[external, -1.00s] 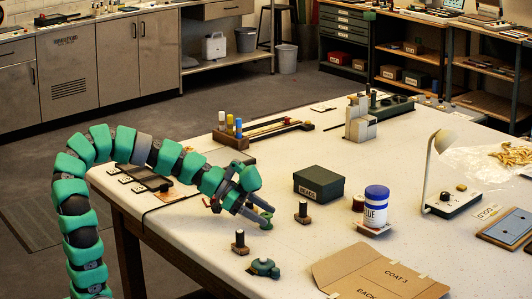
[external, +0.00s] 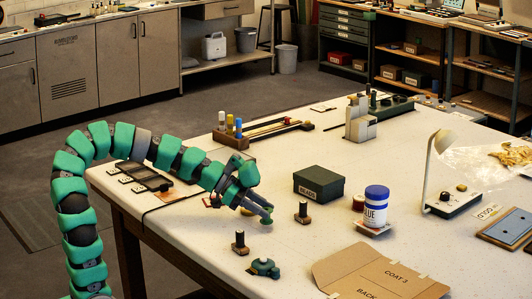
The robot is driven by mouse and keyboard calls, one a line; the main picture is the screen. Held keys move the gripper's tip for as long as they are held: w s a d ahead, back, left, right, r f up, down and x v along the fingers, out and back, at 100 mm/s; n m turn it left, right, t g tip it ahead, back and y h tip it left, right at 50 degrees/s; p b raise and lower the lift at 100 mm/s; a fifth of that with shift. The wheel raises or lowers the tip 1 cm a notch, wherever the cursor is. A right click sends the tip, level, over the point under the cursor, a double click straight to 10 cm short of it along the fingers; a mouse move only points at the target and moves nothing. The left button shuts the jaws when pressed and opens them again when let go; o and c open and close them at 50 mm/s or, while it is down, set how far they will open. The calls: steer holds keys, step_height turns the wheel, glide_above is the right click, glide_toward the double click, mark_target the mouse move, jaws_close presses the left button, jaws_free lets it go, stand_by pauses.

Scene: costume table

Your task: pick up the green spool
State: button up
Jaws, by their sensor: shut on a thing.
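My gripper (external: 266,211) reaches in from the left, low over the white table, with its fingers pointing down and to the right. It is shut on the green spool (external: 268,219), a small green piece that shows at the fingertips. Most of the spool is hidden by the fingers, and I cannot tell whether it touches the table or hangs just above it.
A dark post on a wooden base (external: 302,212) stands close to the right of my gripper. A similar post (external: 240,242) and a teal tool (external: 264,268) are nearer the front. A green BEADS box (external: 318,186), a glue jar (external: 376,206) and a cardboard pattern (external: 380,272) lie further right.

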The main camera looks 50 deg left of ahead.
step_height(320, 180, up, 2)
steer(key=shift+r+p, duration=0.1)
steer(key=shift+p, duration=0.2)
steer(key=s+a, duration=0.1)
steer(key=s, duration=0.4)
steer(key=s+a+r, duration=0.1)
steer(key=s+a, duration=0.1)
steer(key=s, duration=0.3)
steer(key=s+a, duration=0.1)
steer(key=s, duration=0.4)
steer(key=shift+s+a+r+p, duration=0.15)
steer(key=shift+s+a+p, duration=0.1)
steer(key=shift+p, duration=0.15)
